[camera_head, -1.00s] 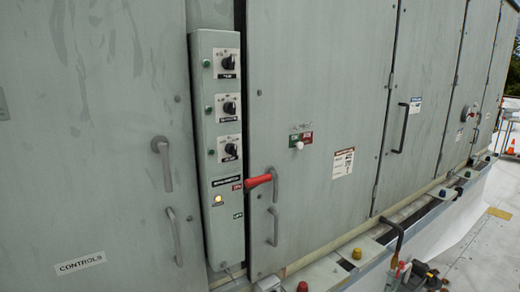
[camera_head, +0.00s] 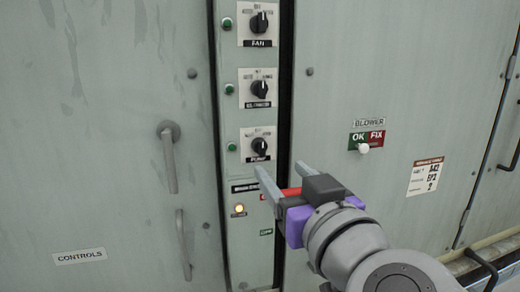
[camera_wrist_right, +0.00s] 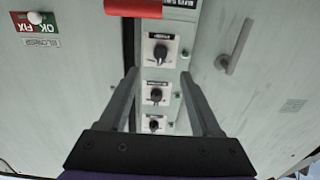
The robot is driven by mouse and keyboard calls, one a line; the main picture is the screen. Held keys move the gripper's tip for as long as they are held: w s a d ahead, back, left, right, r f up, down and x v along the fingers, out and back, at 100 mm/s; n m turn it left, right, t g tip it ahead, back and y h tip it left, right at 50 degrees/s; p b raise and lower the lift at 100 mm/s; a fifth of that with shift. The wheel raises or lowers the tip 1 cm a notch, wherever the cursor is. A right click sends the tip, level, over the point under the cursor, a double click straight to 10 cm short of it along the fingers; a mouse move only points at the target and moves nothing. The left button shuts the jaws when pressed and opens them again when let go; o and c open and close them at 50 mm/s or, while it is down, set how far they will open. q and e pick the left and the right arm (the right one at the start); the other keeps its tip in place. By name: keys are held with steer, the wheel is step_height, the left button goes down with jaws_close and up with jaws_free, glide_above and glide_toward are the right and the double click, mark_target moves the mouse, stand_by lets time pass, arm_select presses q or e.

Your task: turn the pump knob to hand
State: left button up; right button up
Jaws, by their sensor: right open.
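The pump knob (camera_head: 259,145) is a black rotary knob on a white plate labelled PUMP, the lowest of the knobs on the narrow control panel (camera_head: 238,180). Its pointer is tipped slightly off vertical; the small position lettering is not legible. My right gripper (camera_head: 278,168) is open and empty, its fingertips just below and right of the pump knob in the head view, apart from it. In the right wrist view, which is upside down, the pump knob (camera_wrist_right: 160,51) shows just beyond and between the open fingers (camera_wrist_right: 158,75). My left gripper is not in view.
The fan knob (camera_head: 259,22) and blower knob (camera_head: 260,88) sit above. A red switch handle (camera_wrist_right: 132,8) is close by the right gripper. Door handles (camera_head: 169,158) stick out at left. A white knob (camera_head: 364,148) on an OK/FIX plate is on the right door.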

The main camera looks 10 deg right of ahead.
mark_target(263, 149)
steer(key=w, duration=0.3)
steer(key=w+p, duration=0.1)
steer(key=w, duration=0.6)
steer(key=shift+w+a+r, duration=0.1)
steer(key=shift+a, duration=0.15)
jaws_close()
